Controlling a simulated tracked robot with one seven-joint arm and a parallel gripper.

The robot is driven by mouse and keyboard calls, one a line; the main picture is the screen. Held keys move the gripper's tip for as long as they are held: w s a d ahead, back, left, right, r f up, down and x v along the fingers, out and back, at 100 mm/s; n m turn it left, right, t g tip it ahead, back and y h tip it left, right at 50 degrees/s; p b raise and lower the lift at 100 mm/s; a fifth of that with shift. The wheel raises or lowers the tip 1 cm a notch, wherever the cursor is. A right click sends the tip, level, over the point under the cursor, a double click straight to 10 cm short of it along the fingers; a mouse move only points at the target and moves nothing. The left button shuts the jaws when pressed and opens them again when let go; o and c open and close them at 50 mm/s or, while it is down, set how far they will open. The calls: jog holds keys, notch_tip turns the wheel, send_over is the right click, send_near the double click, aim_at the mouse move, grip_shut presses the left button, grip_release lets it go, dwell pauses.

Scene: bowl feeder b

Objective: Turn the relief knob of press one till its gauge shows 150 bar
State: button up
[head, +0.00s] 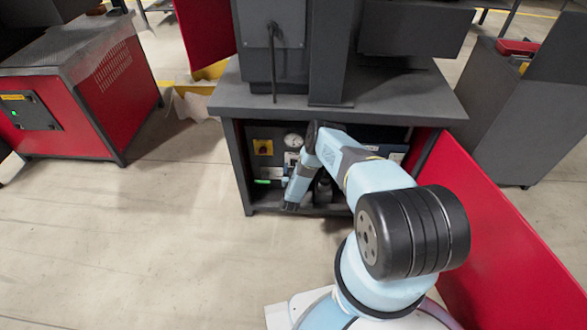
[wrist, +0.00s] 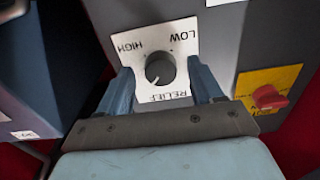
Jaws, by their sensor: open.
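The relief knob (wrist: 160,69) is a round grey dial on a white plate marked LOW, HIGH and RELIEF, upside down in the wrist view. My gripper (wrist: 161,80) is open, with one blue finger on each side of the knob and a gap to it on both sides. A small pale mark shows at the knob's lower left there. In the head view the round white gauge (head: 293,140) is on the panel under the press table; its reading is too small to make out. The gauge is not visible in the wrist view. My arm partly covers the panel in the head view.
A yellow plate with a red switch (wrist: 268,97) is right of the knob; the plate (head: 263,147) is left of the gauge in the head view. The table top (head: 235,100) overhangs the panel. A red guard panel (head: 500,240) stands right of my arm. Floor at left is clear.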

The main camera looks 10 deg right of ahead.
jog(key=shift+w+d, duration=0.15)
jog(key=shift+w, duration=0.2)
jog(key=c, duration=1.1)
jog(key=shift+o, duration=0.2)
jog(key=shift+n, duration=1.6)
jog(key=o, duration=1.1)
jog(key=shift+c, duration=0.2)
jog(key=shift+s, duration=0.1)
